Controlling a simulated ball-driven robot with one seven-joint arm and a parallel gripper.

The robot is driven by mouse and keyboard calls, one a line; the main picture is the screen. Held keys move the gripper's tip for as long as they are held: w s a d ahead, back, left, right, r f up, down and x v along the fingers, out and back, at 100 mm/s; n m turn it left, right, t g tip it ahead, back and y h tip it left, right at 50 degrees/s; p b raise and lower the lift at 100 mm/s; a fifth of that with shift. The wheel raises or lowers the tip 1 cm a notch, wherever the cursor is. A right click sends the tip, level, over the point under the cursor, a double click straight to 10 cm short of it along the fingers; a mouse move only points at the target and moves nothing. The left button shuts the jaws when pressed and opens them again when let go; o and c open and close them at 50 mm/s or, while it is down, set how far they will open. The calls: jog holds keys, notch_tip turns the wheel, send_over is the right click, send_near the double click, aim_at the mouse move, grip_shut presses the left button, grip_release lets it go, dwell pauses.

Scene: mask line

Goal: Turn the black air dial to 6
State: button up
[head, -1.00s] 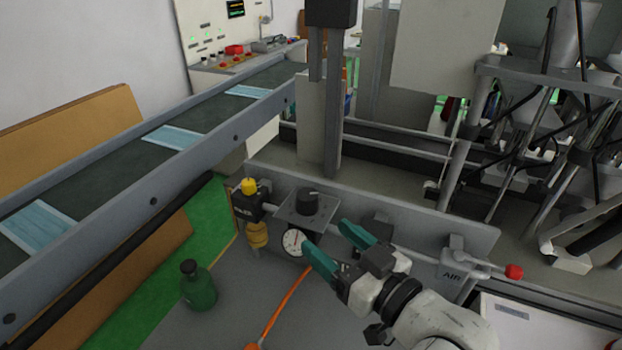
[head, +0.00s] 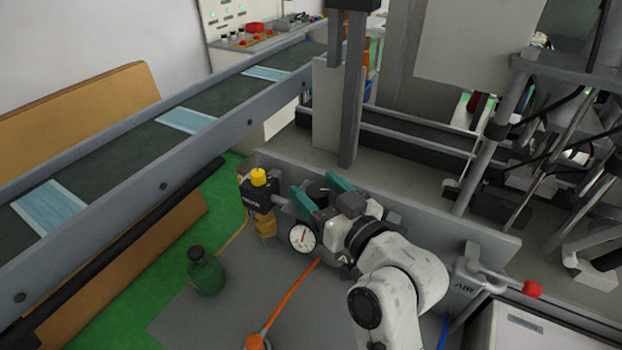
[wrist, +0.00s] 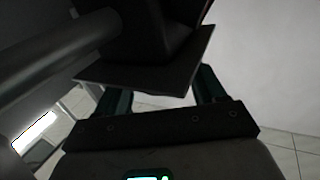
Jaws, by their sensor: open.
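The black dial (head: 318,189) sits on a small grey plate above a round white pressure gauge (head: 302,238) with a red needle. My gripper (head: 315,187) is open, with one teal finger on the left and one on the right of the dial. The dial is partly hidden by the gripper, and its number marks cannot be read. I cannot tell whether the fingers touch it. In the wrist view a dark plate edge (wrist: 145,74) lies across the space between the open fingers (wrist: 160,92), with a dark block against it.
A yellow-capped valve unit (head: 258,192) stands left of the gauge. A red-tipped AIR lever (head: 531,289) is at right. The conveyor (head: 135,150) with blue masks runs behind at left.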

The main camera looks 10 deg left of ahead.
jog(key=shift+x, duration=1.25)
jog(key=shift+c, duration=0.3)
jog(key=c, duration=0.9)
